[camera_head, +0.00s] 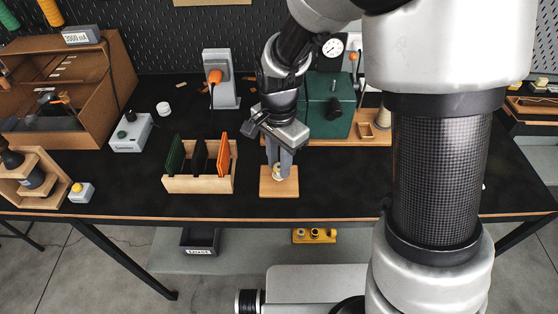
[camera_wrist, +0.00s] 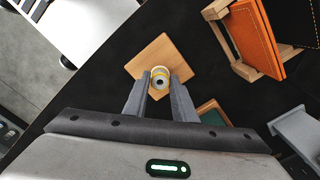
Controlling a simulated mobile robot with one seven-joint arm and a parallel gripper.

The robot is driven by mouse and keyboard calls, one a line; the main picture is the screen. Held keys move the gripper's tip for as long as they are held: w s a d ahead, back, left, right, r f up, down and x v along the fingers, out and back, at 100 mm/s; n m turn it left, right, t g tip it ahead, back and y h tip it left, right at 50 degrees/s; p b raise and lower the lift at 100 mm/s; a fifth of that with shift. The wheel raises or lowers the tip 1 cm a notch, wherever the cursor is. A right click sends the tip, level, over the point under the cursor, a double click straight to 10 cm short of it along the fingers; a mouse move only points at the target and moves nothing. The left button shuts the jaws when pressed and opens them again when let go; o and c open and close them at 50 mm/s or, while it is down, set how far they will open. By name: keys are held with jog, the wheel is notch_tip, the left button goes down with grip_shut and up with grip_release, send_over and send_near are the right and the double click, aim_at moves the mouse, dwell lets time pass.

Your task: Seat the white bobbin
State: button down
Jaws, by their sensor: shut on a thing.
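The white bobbin (camera_wrist: 160,76), with a yellowish band and a dark centre hole, sits between the fingertips of my gripper (camera_wrist: 160,84) in the wrist view. In the head view my gripper (camera_head: 279,171) points down and is shut on the bobbin (camera_head: 277,174), which is partly hidden by the fingers. A square light-wood plate (camera_head: 291,189) lies directly below, and it also shows in the wrist view (camera_wrist: 146,58). I cannot tell whether the bobbin touches the plate.
A wooden rack (camera_head: 199,185) with green, dark and orange panels stands close left. A green press (camera_head: 324,107) stands behind on a wooden board, with a cream spool (camera_head: 383,119) at its right. A white switch box (camera_head: 130,132) is further left. The table's front edge is near the plate.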

jog(key=shift+f+b, duration=0.65)
jog(key=shift+f, duration=0.35)
jog(key=c, duration=1.4)
grip_release()
notch_tip(320, 180, up, 18)
jog(key=shift+f+p, duration=0.25)
jog(key=shift+p, duration=0.75)
jog(key=s+d+r+n+t+p, duration=0.2)
jog(key=s+d+r+n, duration=0.1)
jog(key=s+d+r, duration=0.1)
jog(key=s+d+r+n+t+p, duration=0.1)
jog(key=s+d+r+n+p, duration=0.1)
jog(key=s+d+r+n, duration=0.1)
jog(key=s+d+r+n+t+p, duration=0.2)
jog(key=s+d+r+n, duration=0.1)
jog(key=s+d+r, duration=0.2)
jog(key=shift+s+d+t, duration=0.15)
jog(key=shift+s+d, duration=0.15)
jog(key=shift+d, duration=0.2)
jog(key=shift+s+d+t, duration=0.15)
jog(key=shift+s+d, duration=0.15)
jog(key=shift+d, duration=0.2)
